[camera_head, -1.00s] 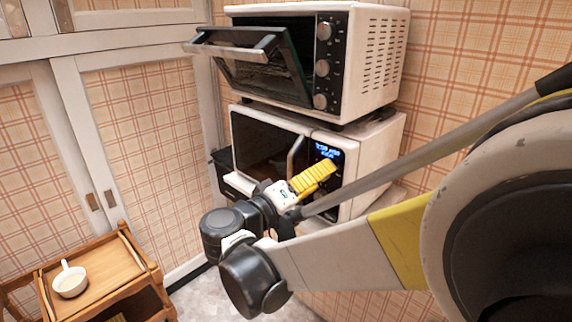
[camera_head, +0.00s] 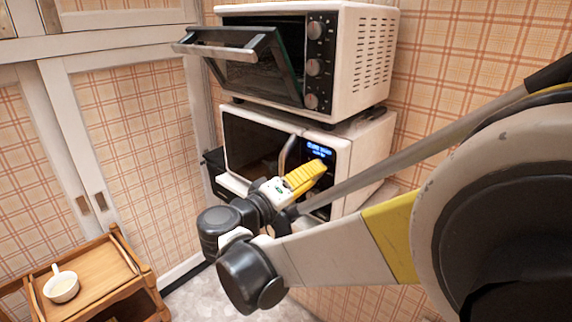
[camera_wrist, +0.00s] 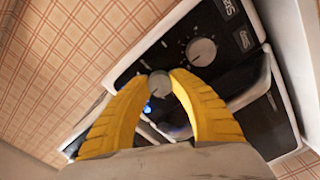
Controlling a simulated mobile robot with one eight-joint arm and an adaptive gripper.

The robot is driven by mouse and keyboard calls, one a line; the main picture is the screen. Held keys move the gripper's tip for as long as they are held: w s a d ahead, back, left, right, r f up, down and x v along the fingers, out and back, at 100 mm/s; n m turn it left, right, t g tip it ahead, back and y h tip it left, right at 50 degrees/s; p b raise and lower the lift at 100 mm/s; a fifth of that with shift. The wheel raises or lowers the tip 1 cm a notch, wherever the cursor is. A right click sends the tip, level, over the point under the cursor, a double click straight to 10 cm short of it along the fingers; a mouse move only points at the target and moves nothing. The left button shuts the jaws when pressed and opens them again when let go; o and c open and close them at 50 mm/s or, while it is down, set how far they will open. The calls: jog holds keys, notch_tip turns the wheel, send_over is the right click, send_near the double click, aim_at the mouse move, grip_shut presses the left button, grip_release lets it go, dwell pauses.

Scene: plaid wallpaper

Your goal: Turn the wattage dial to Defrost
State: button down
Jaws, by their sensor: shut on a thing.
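The white microwave (camera_head: 343,176) stands under a toaster oven. Its black control panel has a lit blue display (camera_head: 319,148). My gripper, with yellow fingers (camera_head: 321,166), reaches the panel just below the display. In the wrist view, my gripper (camera_wrist: 159,78) is shut on a round grey dial (camera_wrist: 158,83), one finger on each side. A second grey dial (camera_wrist: 201,51), ringed by small marks, sits beside it, apart from the fingers. I cannot read which label belongs to the held dial or where it points; the fingers hide part of its surround.
The toaster oven (camera_head: 361,66) above has its glass door (camera_head: 262,70) hanging partly open, jutting out to the left. The microwave handle (camera_head: 288,152) is close left of my gripper. A wooden cart (camera_head: 104,263) with a white pan (camera_head: 61,288) stands at lower left.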

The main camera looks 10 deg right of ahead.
jog(key=n, duration=0.3)
jog(key=shift+n+p, duration=0.3)
jog(key=shift+p, duration=0.05)
jog(key=n, duration=0.4)
jog(key=shift+n, duration=0.3)
jog(key=c, duration=1.1)
grip_release()
